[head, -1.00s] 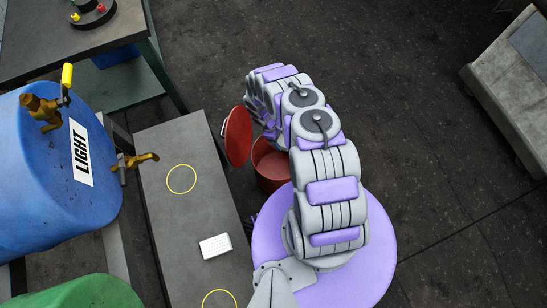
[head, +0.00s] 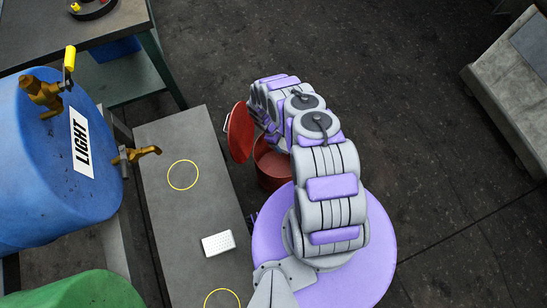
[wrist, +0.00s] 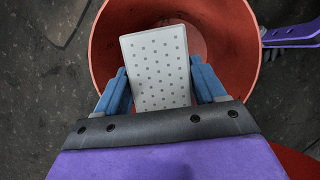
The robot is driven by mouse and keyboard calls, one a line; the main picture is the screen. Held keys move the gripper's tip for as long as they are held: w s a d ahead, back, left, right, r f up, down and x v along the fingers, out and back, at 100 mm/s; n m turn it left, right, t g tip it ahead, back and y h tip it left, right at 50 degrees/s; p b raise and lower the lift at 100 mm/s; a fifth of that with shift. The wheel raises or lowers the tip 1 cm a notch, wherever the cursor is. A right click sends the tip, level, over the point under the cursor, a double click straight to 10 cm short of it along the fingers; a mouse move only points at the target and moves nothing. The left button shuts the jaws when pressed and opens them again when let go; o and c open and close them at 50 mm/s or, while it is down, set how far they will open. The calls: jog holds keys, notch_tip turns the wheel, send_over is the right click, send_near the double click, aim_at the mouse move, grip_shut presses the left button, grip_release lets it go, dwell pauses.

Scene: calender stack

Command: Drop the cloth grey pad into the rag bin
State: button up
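The rag bin is a round red bin (head: 272,170) on the floor beside the bench, partly hidden by my arm. Its red lid (head: 239,132) stands open to its left. In the wrist view, the bin's open mouth (wrist: 222,25) lies beneath my gripper. My gripper (wrist: 161,88) is shut on a light grey pad with small dark dots (wrist: 157,65), with a blue finger at each side. The pad is over the bin's opening, apart from the floor of the bin. In the head view, the gripper and this pad are hidden by my arm.
A similar pale dotted pad (head: 218,243) lies on the grey bench (head: 190,213), near two yellow rings. A blue drum marked LIGHT (head: 50,165) with brass taps and a green drum (head: 75,290) stand left. A grey cabinet (head: 515,80) stands far right. Floor between is clear.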

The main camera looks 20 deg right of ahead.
jog(key=o, duration=0.5)
jog(key=shift+d, duration=0.65)
jog(key=shift+o, duration=0.2)
jog(key=shift+a, duration=0.4)
jog(key=shift+w+a+r, duration=0.15)
jog(key=shift+r, duration=0.2)
jog(key=p+v, duration=0.4)
jog(key=v, duration=1.2)
jog(key=shift+d+r, duration=0.25)
jog(key=shift+d, duration=0.1)
jog(key=shift+w, duration=0.1)
